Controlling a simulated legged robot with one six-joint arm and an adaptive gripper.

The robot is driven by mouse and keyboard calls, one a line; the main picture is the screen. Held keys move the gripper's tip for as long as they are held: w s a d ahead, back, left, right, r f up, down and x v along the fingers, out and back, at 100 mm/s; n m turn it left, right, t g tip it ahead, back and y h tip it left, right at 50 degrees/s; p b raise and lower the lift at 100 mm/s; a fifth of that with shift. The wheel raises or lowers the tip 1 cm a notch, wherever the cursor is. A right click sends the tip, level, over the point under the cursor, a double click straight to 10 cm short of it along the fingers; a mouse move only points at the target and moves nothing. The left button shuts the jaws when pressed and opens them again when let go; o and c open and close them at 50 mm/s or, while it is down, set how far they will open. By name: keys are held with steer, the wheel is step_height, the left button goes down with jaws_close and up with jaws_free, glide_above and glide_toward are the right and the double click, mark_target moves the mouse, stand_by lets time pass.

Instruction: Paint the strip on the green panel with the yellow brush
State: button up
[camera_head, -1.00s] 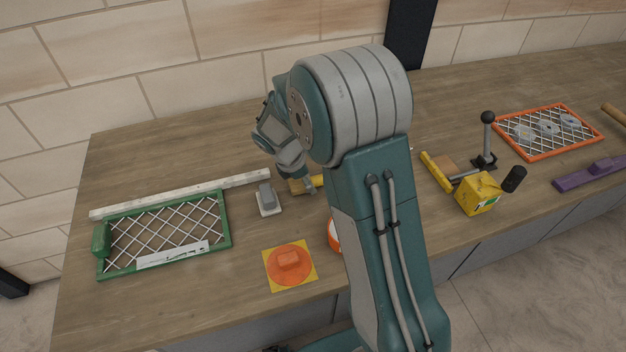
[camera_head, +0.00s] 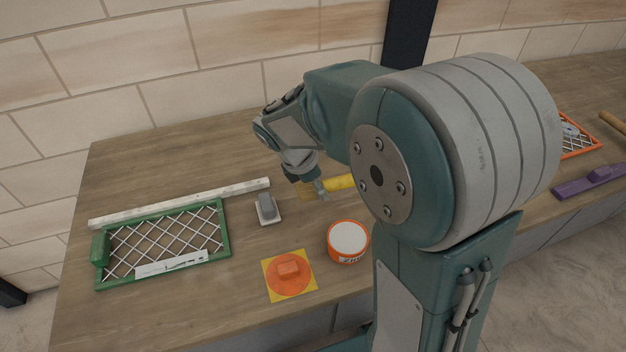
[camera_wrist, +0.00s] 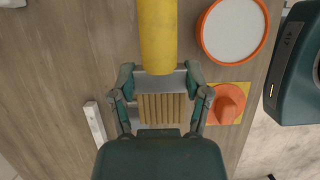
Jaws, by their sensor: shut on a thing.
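The yellow brush has a yellow handle (camera_head: 341,183), a silver ferrule and tan bristles (camera_head: 305,190). My gripper (camera_head: 320,190) is shut on it near the ferrule. In the wrist view the brush (camera_wrist: 158,35) lies between the fingers of my gripper (camera_wrist: 160,76), bristles towards the palm and handle pointing away. I cannot tell whether it touches the table. The green panel (camera_head: 226,228), a frame with white wire mesh, lies at the left. A white strip (camera_head: 172,264) with dark marks runs along its near side. My gripper is well to the right of the panel.
An orange bucket (camera_head: 346,256) with a white top stands right of an orange block on a yellow square (camera_head: 272,291). A purple tool (camera_head: 590,181) lies far right.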

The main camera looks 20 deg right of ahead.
steer(key=s+r, duration=0.2)
steer(key=s, duration=0.4)
steer(key=shift+s+d+r, duration=0.15)
steer(key=shift+s+r, duration=0.15)
steer(key=shift+r, duration=0.1)
steer(key=o, duration=0.5)
steer(key=c, duration=0.5)
